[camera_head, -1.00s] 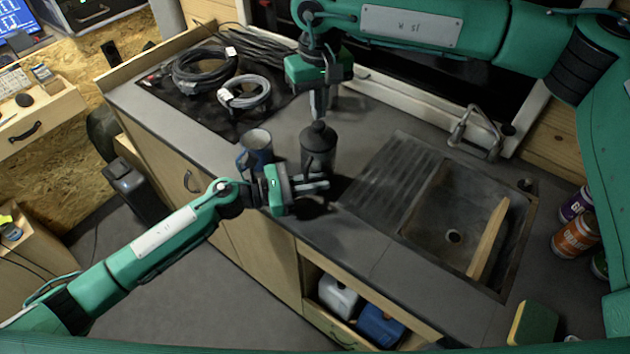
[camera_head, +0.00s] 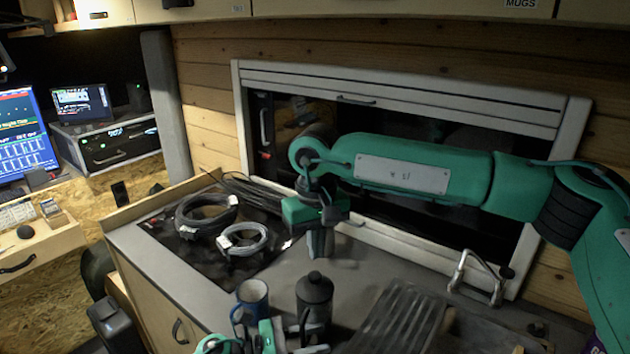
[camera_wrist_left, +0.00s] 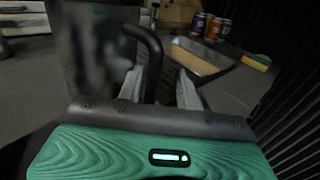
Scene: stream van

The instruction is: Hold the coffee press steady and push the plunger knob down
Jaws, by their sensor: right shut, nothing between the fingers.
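The dark coffee press (camera_head: 314,298) stands upright on the grey counter, with its round plunger knob (camera_head: 314,276) on top. My right gripper (camera_head: 317,256) is shut and empty, pointing down. Its tips end just above the knob in the picture; I cannot tell how far behind or above it they are. My left gripper (camera_head: 300,343) is low at the frame's bottom edge, in front of the press and partly cut off. In the left wrist view, its fingers (camera_wrist_left: 160,90) are apart, with the press's dark curved handle (camera_wrist_left: 152,48) between them. The press body (camera_wrist_left: 95,55) is beside the left finger.
A blue mug (camera_head: 252,297) stands close to the left of the press. Coiled cables (camera_head: 243,238) lie on the dark hob at the left. A ribbed drainboard (camera_head: 395,322) and a tap (camera_head: 478,275) are at the right. The window frame (camera_head: 400,252) runs behind.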

